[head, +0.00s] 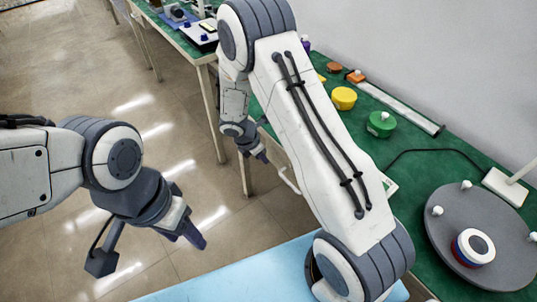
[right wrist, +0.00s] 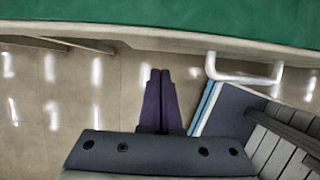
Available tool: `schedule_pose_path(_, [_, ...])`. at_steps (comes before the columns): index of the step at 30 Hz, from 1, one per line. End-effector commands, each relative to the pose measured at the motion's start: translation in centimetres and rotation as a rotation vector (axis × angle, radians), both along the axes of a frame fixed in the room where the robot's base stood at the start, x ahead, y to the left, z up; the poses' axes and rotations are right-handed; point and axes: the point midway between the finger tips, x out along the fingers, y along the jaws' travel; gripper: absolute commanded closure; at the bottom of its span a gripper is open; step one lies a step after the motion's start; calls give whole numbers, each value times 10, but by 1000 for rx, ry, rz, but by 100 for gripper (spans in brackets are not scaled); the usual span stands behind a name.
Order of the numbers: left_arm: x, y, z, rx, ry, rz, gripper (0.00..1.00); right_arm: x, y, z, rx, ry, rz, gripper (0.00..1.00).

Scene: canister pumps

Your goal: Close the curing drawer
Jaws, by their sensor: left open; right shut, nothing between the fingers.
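A white bar handle (right wrist: 243,78) juts out below the edge of the green bench in the right wrist view. Part of it also shows beside my right arm in the head view (head: 288,181). The drawer body is not clearly visible, so I cannot tell how far it stands open. My right gripper (head: 263,156) is shut and empty, with its purple fingers (right wrist: 161,72) to the left of the handle and apart from it. My left gripper (head: 194,239) is open and empty over the floor at the left, away from the bench.
The green bench (head: 432,165) runs along the wall at the right. It bears a grey turntable (head: 448,215) with a round canister (head: 474,246), a green pot (head: 381,124) and a yellow pot (head: 343,98). Another green table (head: 172,33) stands behind. Floor (head: 150,100) at the left is clear.

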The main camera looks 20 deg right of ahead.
Motion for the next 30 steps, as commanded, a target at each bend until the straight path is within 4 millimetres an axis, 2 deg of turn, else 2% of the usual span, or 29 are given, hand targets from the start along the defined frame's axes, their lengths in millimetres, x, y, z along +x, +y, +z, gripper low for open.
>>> schedule_pose_path(1, [0, 0, 1, 0, 0, 0, 46, -3, 12, 1, 1, 1, 5, 100])
schedule_pose_path(2, [0, 0, 4, 0, 0, 0, 46, -3, 16, 8, 2, -3, 2, 100])
schedule_pose_path(6, [0, 0, 11, 0, 0, 0, 46, -5, 27, 42, 5, -7, 0, 100])
schedule_pose_path(12, [0, 0, 16, 0, 0, 0, 46, -10, 40, 76, 5, -3, 0, 100])
schedule_pose_path(18, [0, 0, 17, 0, 0, 0, 46, -12, 47, 91, 4, -1, 0, 100])
schedule_pose_path(26, [0, 0, 19, 0, 0, 0, 46, -15, 50, 98, 10, -8, -17, 100])
schedule_pose_path(29, [0, 0, 23, 0, 0, 0, 46, -27, 61, 122, 39, -40, -89, 100])
schedule_pose_path(30, [0, 0, 26, 0, 0, 0, 46, -36, 69, 136, 60, -62, -141, 100])
